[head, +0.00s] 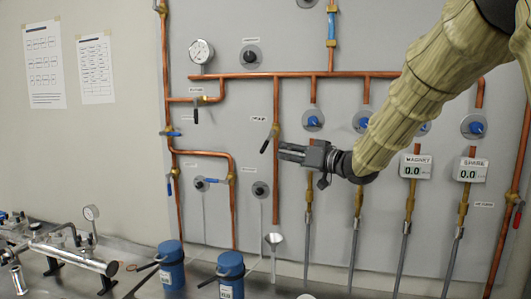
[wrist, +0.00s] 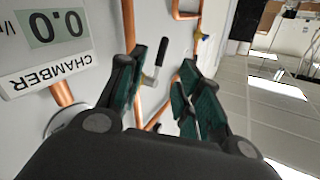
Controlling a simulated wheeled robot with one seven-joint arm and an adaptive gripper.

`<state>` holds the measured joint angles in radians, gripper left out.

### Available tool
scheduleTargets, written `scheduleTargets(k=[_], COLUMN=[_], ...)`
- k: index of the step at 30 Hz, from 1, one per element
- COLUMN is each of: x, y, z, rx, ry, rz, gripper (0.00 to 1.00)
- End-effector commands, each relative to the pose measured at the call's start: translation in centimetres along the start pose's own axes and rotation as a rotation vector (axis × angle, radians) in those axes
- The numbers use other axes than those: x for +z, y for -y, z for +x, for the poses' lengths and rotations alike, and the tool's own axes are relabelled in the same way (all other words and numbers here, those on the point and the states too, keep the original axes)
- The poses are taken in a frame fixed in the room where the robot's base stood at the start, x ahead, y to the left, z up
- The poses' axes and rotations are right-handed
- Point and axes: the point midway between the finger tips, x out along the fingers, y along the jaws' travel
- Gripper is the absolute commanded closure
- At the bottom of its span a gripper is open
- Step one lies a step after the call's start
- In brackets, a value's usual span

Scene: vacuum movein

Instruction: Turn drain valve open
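A black-handled valve (head: 268,140) sits on a short copper drop pipe beside a small label that looks like "DRAIN". Its lever slants down and to the left. A funnel (head: 273,239) stands below the pipe's lower end. My gripper (head: 281,151) is just right of this valve in the head view, its fingers pointing left toward it. In the wrist view, my gripper (wrist: 164,62) is open, with a gap between its green-padded fingers. A grey-and-black lever handle (wrist: 160,54) shows in that gap, apparently ahead of the fingertips. I cannot tell whether anything touches.
Copper pipes (head: 285,75) run across the wall panel. Blue knobs (head: 314,121) and digital displays (head: 416,166) are to the right. A display marked CHAMBER (wrist: 50,45) is close beside my fingers. Blue canisters (head: 171,266) stand on the bench below. Open room lies right in the wrist view.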

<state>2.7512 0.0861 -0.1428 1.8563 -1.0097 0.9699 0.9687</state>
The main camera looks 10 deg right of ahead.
Motion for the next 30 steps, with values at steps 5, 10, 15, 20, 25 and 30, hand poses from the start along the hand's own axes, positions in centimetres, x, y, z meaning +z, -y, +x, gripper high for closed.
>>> scheduleTargets(k=[5,10,15,20,25,30], x=[-0.1,-0.1,-0.2,-0.2,-0.1,-0.1], y=[0.3,0.3,0.2,0.1,0.0,0.0], z=[2.0,4.6,7.2,9.2,10.2,10.6], rx=[-0.004,-0.003,-0.002,-0.001,0.001,0.002], ry=[0.002,0.003,0.002,0.001,0.0,-0.001], rz=[0.0,0.0,-0.001,-0.001,0.0,0.001], gripper=[0.66,0.66,0.66,0.66,0.66,0.66])
